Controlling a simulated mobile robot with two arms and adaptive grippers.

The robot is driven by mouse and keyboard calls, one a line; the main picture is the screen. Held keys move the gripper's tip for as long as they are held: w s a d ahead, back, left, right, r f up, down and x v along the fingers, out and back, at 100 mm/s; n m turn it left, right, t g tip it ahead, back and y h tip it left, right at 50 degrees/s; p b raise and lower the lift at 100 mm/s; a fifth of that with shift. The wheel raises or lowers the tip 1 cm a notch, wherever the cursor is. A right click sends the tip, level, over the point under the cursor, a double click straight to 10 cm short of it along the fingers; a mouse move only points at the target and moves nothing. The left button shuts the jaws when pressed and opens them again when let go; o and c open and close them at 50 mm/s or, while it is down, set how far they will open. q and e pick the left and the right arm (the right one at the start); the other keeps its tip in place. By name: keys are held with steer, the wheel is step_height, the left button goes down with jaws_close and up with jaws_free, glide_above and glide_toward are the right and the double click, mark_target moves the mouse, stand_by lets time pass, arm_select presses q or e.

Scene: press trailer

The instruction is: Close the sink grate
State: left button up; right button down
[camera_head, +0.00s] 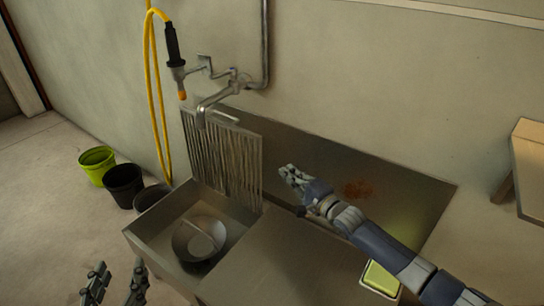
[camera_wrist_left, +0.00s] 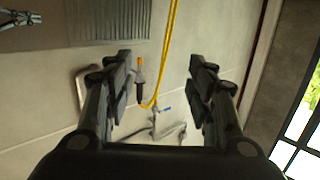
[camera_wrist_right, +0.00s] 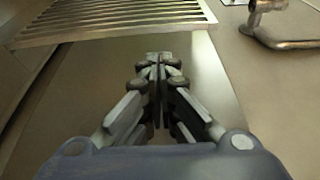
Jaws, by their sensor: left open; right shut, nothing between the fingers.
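The sink grate (camera_head: 228,157) is a metal slatted panel standing raised, nearly upright, at the back of the sink basin (camera_head: 153,220). Its slats also show in the right wrist view (camera_wrist_right: 115,18). A round metal bowl or drain part (camera_head: 199,239) sits in the open basin. My right gripper (camera_head: 288,172) is shut and empty, just right of the grate, above the counter by the steel backsplash; its closed fingers show in the right wrist view (camera_wrist_right: 158,62). My left gripper (camera_head: 112,284) is open and empty at the lower left, in front of the basin. It shows open in the left wrist view (camera_wrist_left: 165,80).
A wall tap (camera_head: 222,95) reaches over the grate. A yellow hose (camera_head: 150,90) with a black sprayer hangs on the wall. Several buckets, one green (camera_head: 97,166), stand on the floor left of the sink. A green-yellow sponge-like block (camera_head: 381,279) lies on the counter (camera_head: 275,265).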

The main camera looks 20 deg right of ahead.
arm_select(q)
steer(key=s+d+r+t+h+b, duration=0.1)
steer(key=s+r+t+h+b, duration=0.2)
steer(key=r+t, duration=0.6)
steer(key=shift+s+r, duration=0.4)
steer(key=shift+r, duration=2.6)
arm_select(e)
steer(key=x, duration=0.9)
steer(key=shift+a+f, duration=0.1)
